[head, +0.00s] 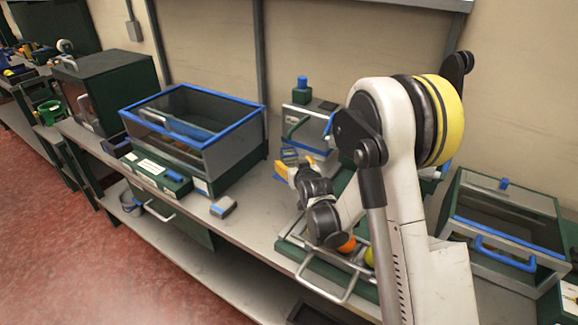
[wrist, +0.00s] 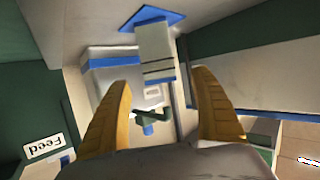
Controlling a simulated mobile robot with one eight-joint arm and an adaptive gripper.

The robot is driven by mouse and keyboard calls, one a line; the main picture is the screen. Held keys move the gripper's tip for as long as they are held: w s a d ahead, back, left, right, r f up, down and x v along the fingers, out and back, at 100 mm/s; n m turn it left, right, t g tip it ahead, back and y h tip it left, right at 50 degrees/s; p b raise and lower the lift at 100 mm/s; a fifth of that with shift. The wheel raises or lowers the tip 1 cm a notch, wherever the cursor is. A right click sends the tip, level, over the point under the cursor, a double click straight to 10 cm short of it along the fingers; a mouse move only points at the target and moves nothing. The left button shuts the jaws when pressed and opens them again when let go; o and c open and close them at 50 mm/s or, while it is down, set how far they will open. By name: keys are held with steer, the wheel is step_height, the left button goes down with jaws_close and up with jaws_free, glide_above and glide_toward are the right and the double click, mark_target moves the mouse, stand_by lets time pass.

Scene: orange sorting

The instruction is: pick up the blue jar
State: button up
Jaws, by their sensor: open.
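A small blue jar-like thing (head: 301,90) with a blue top stands upright on the grey-white box (head: 305,120) with a green handle, at the back of the bench in the head view. I take it for the blue jar; I cannot pick it out for certain in the wrist view. My gripper (head: 296,168) is in front of that box, below and apart from the jar. In the wrist view my gripper (wrist: 162,86) has its yellow fingers spread with nothing held. A grey block with blue bands (wrist: 156,50) shows ahead between the fingers.
A blue-rimmed glass-sided case (head: 190,125) stands left of my gripper. A small grey-blue block (head: 223,206) lies on the bench. A tray with a handle (head: 318,270) holding orange fruit is under my arm. A lidded bin (head: 510,215) is at right.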

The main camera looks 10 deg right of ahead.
mark_target(291, 159)
steer(key=b+x, duration=0.2)
steer(key=x, duration=0.4)
steer(key=shift+w+f+b, duration=0.25)
steer(key=shift+w+b, duration=0.05)
steer(key=shift+b, duration=0.05)
steer(key=shift+w, duration=0.5)
steer(key=c, duration=1.5)
